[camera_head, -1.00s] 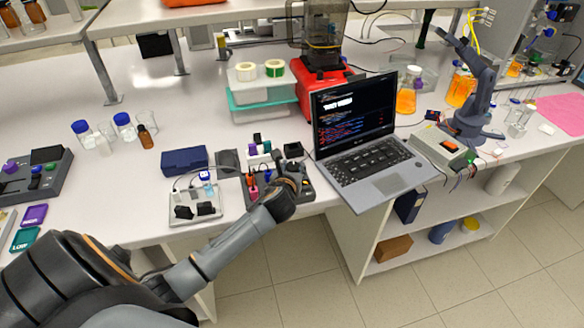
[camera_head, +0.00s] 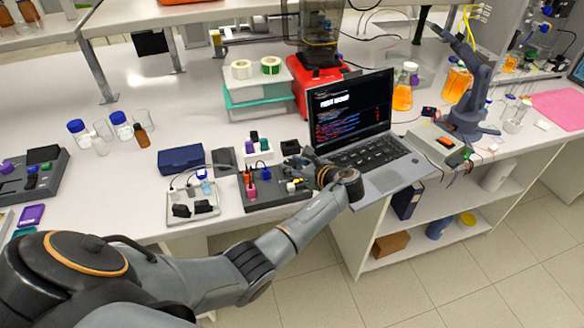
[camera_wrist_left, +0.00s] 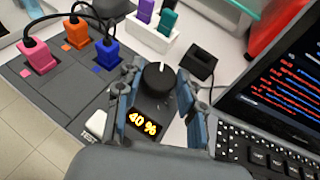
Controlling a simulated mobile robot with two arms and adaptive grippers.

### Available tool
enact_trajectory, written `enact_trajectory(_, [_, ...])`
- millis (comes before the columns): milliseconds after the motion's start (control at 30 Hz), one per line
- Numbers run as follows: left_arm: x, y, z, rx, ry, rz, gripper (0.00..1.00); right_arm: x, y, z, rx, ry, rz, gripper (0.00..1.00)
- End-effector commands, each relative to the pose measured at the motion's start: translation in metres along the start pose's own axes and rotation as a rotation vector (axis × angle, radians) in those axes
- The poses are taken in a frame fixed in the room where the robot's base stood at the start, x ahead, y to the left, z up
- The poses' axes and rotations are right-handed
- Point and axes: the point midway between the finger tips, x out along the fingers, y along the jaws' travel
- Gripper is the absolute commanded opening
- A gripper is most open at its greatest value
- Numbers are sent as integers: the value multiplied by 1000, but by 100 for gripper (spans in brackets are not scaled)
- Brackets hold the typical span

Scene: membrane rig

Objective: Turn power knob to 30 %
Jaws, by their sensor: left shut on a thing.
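The black power knob (camera_wrist_left: 158,78) with a white mark sits on the dark control panel (camera_wrist_left: 50,108) in the left wrist view. The mark points toward the far side of the panel. Below the knob, a small display (camera_wrist_left: 143,123) reads 40 % in glowing digits. My left gripper (camera_wrist_left: 159,72) is shut on the knob, with one blue-grey finger on each side of it. In the head view, my left gripper (camera_head: 298,170) reaches over the right part of the panel, and I cannot make out the knob there. My right gripper is not in view.
Pink (camera_wrist_left: 40,57), orange (camera_wrist_left: 77,33) and blue (camera_wrist_left: 107,54) plugs with cables stand left of the knob. A black switch-like block (camera_wrist_left: 200,64) is close on the right. The open laptop (camera_head: 352,125) stands right of the panel. A white plug holder (camera_head: 257,155) is behind.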

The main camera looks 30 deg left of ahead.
Motion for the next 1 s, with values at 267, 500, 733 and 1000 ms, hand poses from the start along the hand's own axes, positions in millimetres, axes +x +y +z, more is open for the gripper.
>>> enact_trajectory(267, [3,-6,-6,-100,0,233,7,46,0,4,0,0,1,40])
enact_trajectory(500, [4,-7,-5,-155,1,370,7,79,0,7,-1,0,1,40])
enact_trajectory(733, [4,-7,-3,-185,1,446,7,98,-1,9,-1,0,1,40])
enact_trajectory(1000, [3,-7,-1,-199,3,482,7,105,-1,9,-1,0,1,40])
